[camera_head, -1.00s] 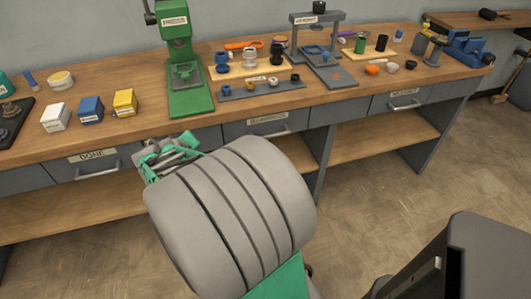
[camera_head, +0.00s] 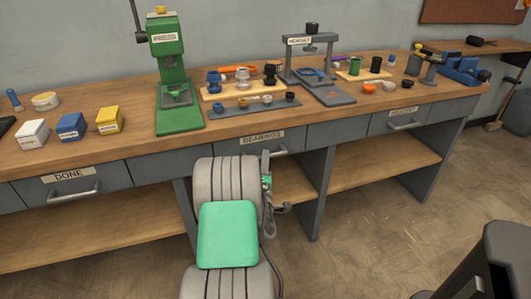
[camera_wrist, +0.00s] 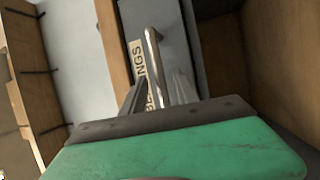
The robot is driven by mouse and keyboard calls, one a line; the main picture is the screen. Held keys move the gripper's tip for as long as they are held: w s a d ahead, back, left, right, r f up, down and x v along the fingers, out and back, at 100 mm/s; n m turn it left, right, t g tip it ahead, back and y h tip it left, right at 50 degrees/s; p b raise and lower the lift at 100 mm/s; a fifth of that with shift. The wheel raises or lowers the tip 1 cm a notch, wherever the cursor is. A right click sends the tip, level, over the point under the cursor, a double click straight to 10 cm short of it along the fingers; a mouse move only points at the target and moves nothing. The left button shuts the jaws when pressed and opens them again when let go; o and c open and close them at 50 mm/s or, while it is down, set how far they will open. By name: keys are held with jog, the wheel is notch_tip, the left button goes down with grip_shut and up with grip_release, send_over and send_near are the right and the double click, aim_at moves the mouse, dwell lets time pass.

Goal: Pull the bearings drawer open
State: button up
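The bearings drawer (camera_head: 290,140) is in the middle of the workbench front, with a pale label reading BEARINGS (camera_head: 262,138). Its front looks flush with the bench. My arm hides its lower part and most of its handle in the head view. In the wrist view the drawer front (camera_wrist: 172,22) stands ahead with its metal bar handle (camera_wrist: 153,50) and the label beside it. My gripper (camera_wrist: 160,92) is open, its two fingers apart on either side of the line of the handle. Whether they touch the handle I cannot tell. In the head view a finger (camera_head: 265,162) shows just below the label.
The DONE drawer (camera_head: 100,180) is to the left and another handled drawer (camera_head: 390,122) to the right. A bench leg (camera_head: 316,190) stands right of my arm. A wooden lower shelf (camera_head: 375,158) runs underneath. A green press (camera_head: 178,112) and small parts stand on top.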

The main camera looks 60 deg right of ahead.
jog(key=shift+p+x, duration=0.55)
jog(key=shift+x, duration=0.45)
jog(key=shift+w+d, duration=0.15)
jog(key=shift+d, duration=0.15)
jog(key=shift+c, duration=0.3)
grip_shut()
